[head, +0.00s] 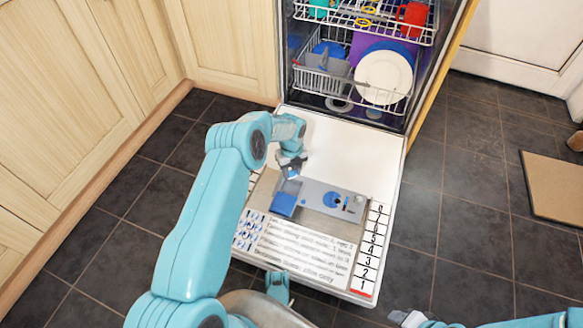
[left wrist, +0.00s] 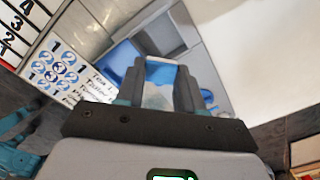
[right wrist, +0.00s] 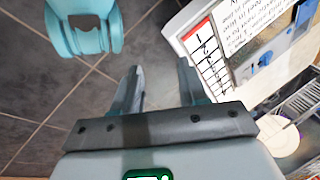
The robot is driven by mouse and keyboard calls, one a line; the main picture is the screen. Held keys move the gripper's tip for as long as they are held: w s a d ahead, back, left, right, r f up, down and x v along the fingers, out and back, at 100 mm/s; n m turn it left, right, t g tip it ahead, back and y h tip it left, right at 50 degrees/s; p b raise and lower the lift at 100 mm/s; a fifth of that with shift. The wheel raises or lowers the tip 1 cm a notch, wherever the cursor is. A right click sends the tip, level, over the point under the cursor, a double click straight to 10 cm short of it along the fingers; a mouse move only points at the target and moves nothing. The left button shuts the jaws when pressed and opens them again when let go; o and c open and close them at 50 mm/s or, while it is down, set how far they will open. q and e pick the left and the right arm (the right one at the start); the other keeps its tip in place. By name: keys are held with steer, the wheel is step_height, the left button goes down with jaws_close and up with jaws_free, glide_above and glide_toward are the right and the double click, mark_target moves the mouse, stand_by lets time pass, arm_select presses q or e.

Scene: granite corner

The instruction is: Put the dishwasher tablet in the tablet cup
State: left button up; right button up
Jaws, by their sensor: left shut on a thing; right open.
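My left gripper (head: 291,168) is shut on the dishwasher tablet (left wrist: 158,92), which has a blue top and a pale body between the fingertips. It is low over the dispenser on the open dishwasher door, close to the tablet cup. The tablet cup shows in the left wrist view as a grey recess (left wrist: 162,36) just beyond the tablet, partly hidden by the fingers. Its blue lid (head: 284,204) stands open beside it. I cannot tell whether the tablet touches the cup. My right gripper (right wrist: 158,88) is open and empty, above the floor.
The dishwasher door (head: 345,150) lies flat, with a printed instruction panel and number strip (head: 371,250) on it. Racks with a white plate (head: 384,78) and red mug (head: 412,18) stand behind. Wooden cabinets (head: 90,90) are at left; the tiled floor at right is mostly clear.

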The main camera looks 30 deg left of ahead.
arm_select(q)
steer(key=shift+f+b, duration=0.9)
steer(key=shift+f, duration=3.4)
arm_select(e)
steer(key=shift+w+d+f+t, duration=0.15)
steer(key=shift+w+f+t, duration=0.15)
steer(key=shift+w+f, duration=0.5)
steer(key=shift+s+f, duration=0.1)
arm_select(q)
steer(key=o, duration=1.1)
steer(key=c, duration=0.6)
steer(key=shift+o, duration=0.2)
steer(key=shift+r+p, duration=2.25)
steer(key=shift+r, duration=2.2)
arm_select(e)
steer(key=shift+r, duration=2.15)
